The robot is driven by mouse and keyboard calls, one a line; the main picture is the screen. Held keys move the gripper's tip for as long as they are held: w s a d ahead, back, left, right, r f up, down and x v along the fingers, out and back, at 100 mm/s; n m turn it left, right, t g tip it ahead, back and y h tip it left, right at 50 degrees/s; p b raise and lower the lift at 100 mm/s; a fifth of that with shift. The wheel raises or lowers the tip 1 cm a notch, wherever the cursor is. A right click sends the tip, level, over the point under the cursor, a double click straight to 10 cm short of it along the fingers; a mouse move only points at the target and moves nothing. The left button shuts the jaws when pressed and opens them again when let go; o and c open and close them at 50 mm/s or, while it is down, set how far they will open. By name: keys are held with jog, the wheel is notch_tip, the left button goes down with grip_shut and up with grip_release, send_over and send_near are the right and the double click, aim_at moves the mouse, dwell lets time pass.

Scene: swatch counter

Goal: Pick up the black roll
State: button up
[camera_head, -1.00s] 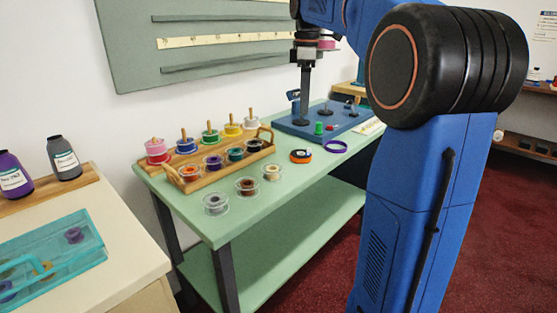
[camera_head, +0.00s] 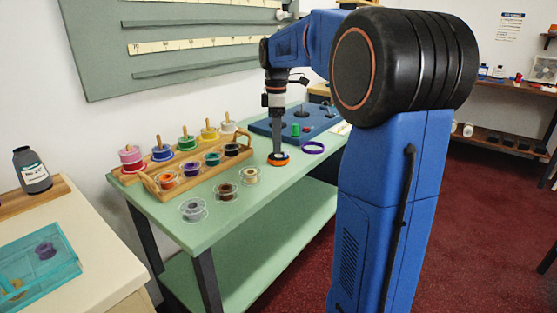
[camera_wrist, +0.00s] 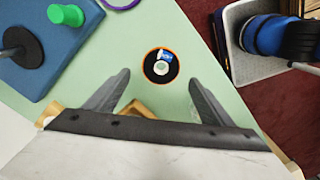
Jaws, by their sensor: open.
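A round black roll with an orange rim and a white-and-blue centre (camera_wrist: 160,66) lies flat on the green counter. In the head view it shows as an orange-edged disc (camera_head: 279,160), its middle hidden by my gripper (camera_head: 278,151). In the wrist view my gripper (camera_wrist: 159,76) is open, with one finger on each side of the roll's lower edge and a gap on both sides. It holds nothing. Whether the fingertips are level with the roll I cannot tell. A small dark spool (camera_head: 231,149) also stands in the wooden tray.
The wooden tray (camera_head: 150,185) with coloured spools stands left of my gripper. Several clear-flanged spools, including a brown one (camera_head: 226,192), lie in front. A blue board (camera_head: 262,127) with a green peg (camera_head: 295,130) and a purple ring (camera_head: 313,147) are close behind and right.

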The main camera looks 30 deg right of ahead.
aim_at(278, 156)
jog(key=shift+s+d+f, duration=0.1)
jog(key=shift+f, duration=1.25)
jog(key=shift+s+d+f, duration=0.1)
jog(key=shift+f, duration=1.25)
jog(key=c, duration=1.1)
